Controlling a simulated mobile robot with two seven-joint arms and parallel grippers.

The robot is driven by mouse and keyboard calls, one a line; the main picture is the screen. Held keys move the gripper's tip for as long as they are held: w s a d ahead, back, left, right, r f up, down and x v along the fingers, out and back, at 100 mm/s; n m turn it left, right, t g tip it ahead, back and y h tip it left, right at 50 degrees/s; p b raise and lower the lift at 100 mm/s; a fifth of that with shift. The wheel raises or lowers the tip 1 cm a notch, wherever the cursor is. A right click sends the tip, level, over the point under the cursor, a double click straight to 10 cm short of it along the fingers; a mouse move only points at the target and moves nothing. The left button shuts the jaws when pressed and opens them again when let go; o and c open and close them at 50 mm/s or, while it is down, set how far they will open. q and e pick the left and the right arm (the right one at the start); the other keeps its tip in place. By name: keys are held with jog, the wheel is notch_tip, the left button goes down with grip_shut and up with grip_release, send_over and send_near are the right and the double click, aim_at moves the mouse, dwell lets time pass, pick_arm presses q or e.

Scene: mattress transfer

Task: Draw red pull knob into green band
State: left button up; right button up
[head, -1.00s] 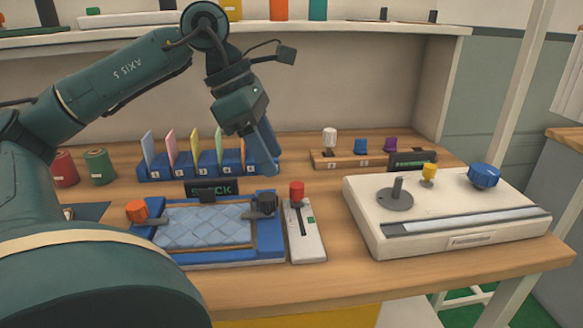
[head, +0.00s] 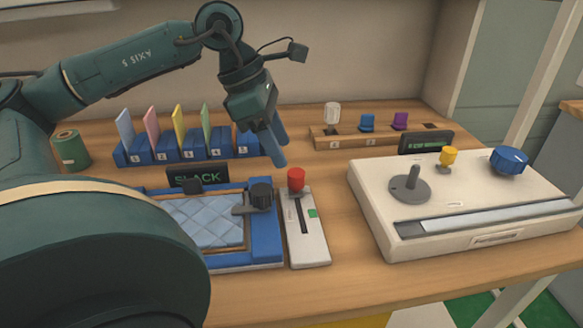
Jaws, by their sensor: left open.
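The red pull knob (head: 296,179) stands at the far end of a dark slot in a white slider panel (head: 313,252) on the wooden table. A small green band (head: 313,213) is marked on the panel's right side, a little nearer to me than the knob. My left gripper (head: 280,150) comes in from the left and points down. Its fingertips are just above and behind the knob in the picture, and I see no contact. It is open and empty, though its fingers overlap in this view. My right gripper is not in view.
A blue frame (head: 266,235) with a quilted light-blue pad (head: 205,222) lies left of the panel. A white console (head: 440,208) with a blue dial (head: 509,160) stands right. Numbered blue card holders (head: 190,150) and a wooden peg rack (head: 375,135) stand behind.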

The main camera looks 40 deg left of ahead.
aim_at(293, 172)
pick_arm(q)
jog(key=p+x, duration=0.4)
jog(key=shift+w+f, duration=0.1)
jog(key=shift+p+x, duration=0.35)
jog(key=shift+x, duration=0.65)
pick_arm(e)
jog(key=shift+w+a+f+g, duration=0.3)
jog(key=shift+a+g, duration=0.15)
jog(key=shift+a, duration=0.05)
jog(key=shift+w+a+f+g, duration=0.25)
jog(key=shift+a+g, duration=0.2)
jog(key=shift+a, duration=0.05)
pick_arm(q)
grip_shut()
